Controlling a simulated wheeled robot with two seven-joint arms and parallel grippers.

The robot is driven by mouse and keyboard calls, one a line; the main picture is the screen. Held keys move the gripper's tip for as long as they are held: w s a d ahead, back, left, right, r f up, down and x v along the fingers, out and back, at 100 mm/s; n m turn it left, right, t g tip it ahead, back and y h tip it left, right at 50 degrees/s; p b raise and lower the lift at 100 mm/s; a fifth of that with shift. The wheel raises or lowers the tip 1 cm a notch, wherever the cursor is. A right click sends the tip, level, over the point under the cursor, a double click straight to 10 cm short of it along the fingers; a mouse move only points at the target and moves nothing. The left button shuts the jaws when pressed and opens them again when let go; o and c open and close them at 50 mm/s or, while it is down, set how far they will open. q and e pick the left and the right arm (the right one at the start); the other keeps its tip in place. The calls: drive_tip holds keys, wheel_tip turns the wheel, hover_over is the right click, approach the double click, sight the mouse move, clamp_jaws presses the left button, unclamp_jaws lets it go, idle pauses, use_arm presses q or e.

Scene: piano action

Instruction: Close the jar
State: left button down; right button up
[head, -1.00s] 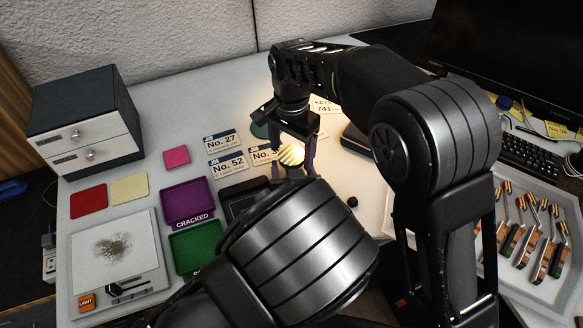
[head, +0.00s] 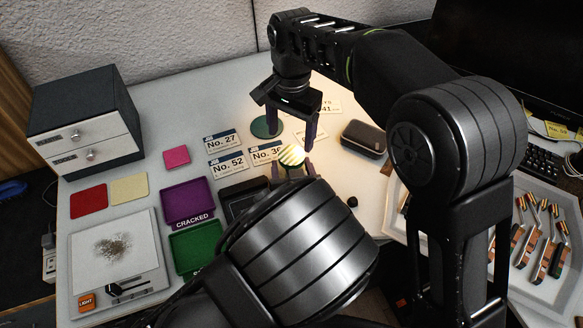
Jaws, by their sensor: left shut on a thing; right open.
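A round top with pale yellow and white stripes (head: 291,155) shows between my grippers, and it looks like the lid on the jar. The jar's body below it is mostly hidden by my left arm. My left gripper (head: 292,171) is shut on the jar, with its fingertips on either side just below the striped top. My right gripper (head: 289,141) is open, pointing down above and behind the striped top, with its dark purple fingers spread wide and nothing between them. I cannot tell whether the striped top sits fully tight.
A dark green disc (head: 266,128) lies behind the jar. A dark case (head: 364,138) is to the right, near a small black knob (head: 352,201). Number cards (head: 227,164), a purple tray (head: 187,203) and a green tray (head: 196,246) lie left. A parts tray (head: 537,279) is far right.

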sight(291, 155)
drive_tip(key=n, duration=0.1)
drive_tip(key=r+n, duration=0.1)
drive_tip(key=n, duration=0.5)
drive_tip(key=shift+r+n, duration=0.3)
drive_tip(key=shift+r, duration=0.1)
drive_tip(key=n, duration=0.4)
drive_tip(key=shift+r, duration=0.3)
drive_tip(key=n, duration=0.3)
drive_tip(key=shift+s+n, duration=0.15)
drive_tip(key=shift+n, duration=0.25)
drive_tip(key=shift+f, duration=4)
drive_tip(key=shift+c, duration=0.4)
drive_tip(key=c, duration=1.4)
